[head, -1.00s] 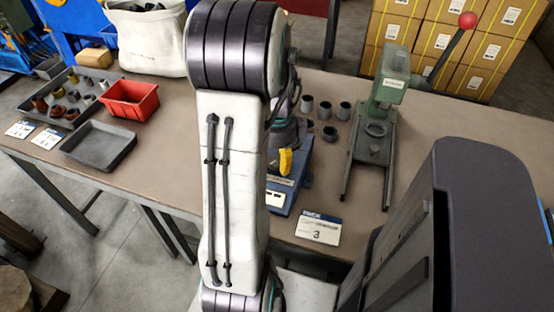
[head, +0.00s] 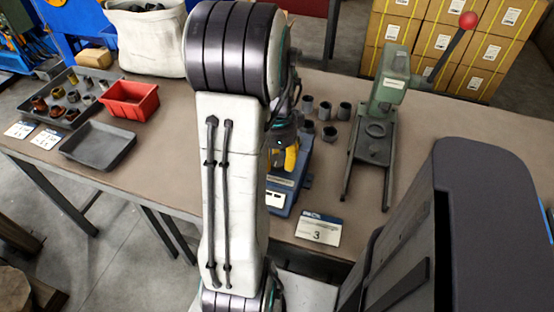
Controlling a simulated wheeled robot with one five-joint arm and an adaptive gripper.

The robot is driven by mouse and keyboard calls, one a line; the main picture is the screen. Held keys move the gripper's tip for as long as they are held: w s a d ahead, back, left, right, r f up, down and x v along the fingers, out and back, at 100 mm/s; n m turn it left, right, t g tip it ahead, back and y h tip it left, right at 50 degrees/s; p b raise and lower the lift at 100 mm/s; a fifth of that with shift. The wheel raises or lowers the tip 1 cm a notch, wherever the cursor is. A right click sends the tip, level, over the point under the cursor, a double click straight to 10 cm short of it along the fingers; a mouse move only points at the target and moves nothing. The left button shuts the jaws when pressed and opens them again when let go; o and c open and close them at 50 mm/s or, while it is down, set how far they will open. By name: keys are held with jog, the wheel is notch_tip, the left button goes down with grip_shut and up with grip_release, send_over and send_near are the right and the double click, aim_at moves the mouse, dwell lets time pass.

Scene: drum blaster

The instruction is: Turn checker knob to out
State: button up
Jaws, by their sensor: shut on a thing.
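The checker (head: 281,203) is a blue device on the workbench, partly hidden behind my arm. A yellow part (head: 291,159), which looks like its knob, shows at its upper side just under my gripper. My gripper (head: 286,148) points down at the checker and is shut on the knob. My own arm hides most of the gripper, and the fingertips cannot be seen clearly. The knob's exact setting and any marks around it cannot be read.
A green press (head: 390,85) with a red-balled lever stands right of the checker. Several grey cylinders (head: 325,108) stand behind it. A card marked 3 (head: 318,229) lies at the front edge. A red bin (head: 130,101) and an empty dark tray (head: 98,146) are at left.

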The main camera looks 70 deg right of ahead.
jog(key=shift+a+f, duration=0.1)
jog(key=shift+f, duration=0.05)
jog(key=o, duration=1.2)
notch_tip(320, 180, up, 12)
jog(key=shift+r, duration=0.1)
jog(key=shift+n, duration=0.3)
dwell(0.6)
